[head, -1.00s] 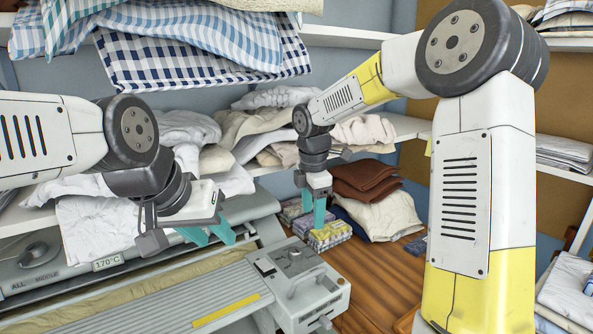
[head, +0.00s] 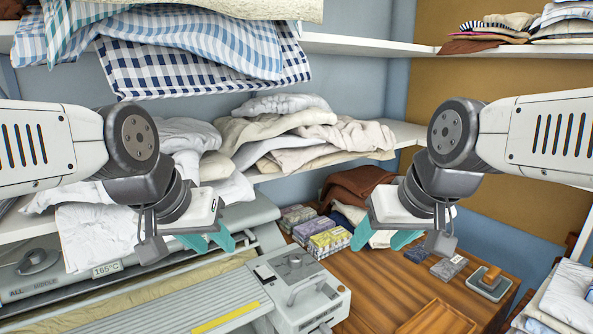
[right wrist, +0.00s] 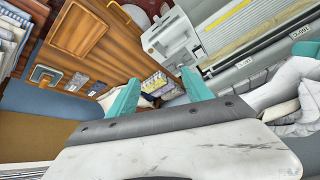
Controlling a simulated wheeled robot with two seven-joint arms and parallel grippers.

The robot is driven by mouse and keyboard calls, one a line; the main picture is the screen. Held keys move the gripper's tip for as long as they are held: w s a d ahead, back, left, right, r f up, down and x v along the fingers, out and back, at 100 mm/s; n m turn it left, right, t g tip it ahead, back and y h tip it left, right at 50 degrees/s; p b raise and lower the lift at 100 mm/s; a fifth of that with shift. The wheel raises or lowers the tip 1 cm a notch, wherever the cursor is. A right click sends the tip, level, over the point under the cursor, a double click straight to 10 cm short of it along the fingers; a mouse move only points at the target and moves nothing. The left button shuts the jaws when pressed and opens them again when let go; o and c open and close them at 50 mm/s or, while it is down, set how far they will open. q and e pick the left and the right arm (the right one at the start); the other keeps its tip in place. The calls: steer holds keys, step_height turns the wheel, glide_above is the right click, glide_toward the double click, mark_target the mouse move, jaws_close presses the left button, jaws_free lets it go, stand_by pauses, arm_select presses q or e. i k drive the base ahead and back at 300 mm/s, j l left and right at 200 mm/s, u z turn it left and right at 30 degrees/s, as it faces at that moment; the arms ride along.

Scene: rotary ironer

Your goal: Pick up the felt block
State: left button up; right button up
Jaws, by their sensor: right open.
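A small block with an orange-brown wooden top (head: 489,276) sits in a grey tray (head: 503,291) at the right of the wooden table; it may be the felt block, but its material is too small to tell. The tray also shows in the right wrist view (right wrist: 37,76). My right gripper (head: 382,239) is open and empty, above the table and to the left of the tray. Its spread teal fingers show in the right wrist view (right wrist: 160,95). My left gripper (head: 207,240) is open and empty above the ironer.
Two grey packets (head: 448,268) lie left of the tray. Patterned boxes (head: 329,241) and folded brown cloth (head: 360,185) stand at the table's back. The ironer (head: 300,290) fills the left. A shelf with laundry (head: 400,130) runs behind.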

mark_target(490, 280)
steer(key=z, duration=1.55)
